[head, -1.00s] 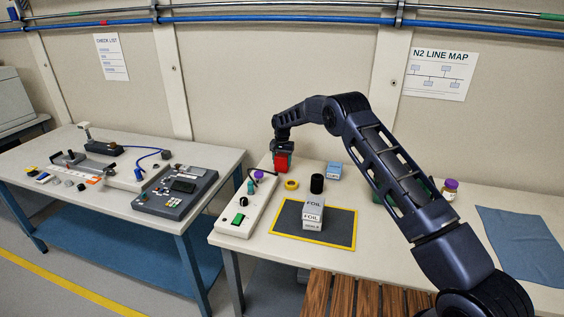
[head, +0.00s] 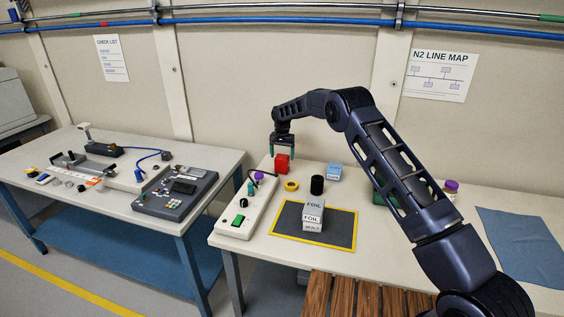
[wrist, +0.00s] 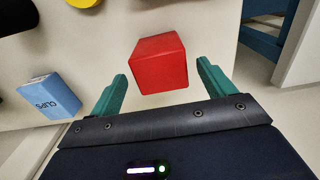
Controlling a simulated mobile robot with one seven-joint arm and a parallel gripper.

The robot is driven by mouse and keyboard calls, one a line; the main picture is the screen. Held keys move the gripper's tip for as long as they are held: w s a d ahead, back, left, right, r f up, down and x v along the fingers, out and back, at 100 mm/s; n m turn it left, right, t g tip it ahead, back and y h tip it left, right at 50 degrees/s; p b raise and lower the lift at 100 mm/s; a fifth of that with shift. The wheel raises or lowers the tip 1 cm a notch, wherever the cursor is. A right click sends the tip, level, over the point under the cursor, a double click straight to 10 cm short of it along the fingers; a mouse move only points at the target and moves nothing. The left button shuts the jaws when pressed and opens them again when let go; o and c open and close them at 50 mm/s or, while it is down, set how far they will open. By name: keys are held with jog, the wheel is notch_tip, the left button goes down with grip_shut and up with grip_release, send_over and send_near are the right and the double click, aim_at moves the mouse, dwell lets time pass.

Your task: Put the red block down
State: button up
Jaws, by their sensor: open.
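The red block (head: 281,163) stands on the right-hand table near its back left corner. In the wrist view the red block (wrist: 159,63) sits just past and between the tips of two green fingers. My gripper (head: 282,152) is open and just above and behind the block in the head view. The fingers of my gripper (wrist: 162,82) are spread wider than the block, with a gap on each side. Nothing is held.
A yellow tape ring (head: 291,185), a black cylinder (head: 317,184) and a blue CLIPS box (head: 334,172) stand to the right of the block. A control box (head: 243,212) lies in front.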

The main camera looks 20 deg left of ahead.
notch_tip(320, 180, up, 8)
jog(key=shift+f, duration=0.25)
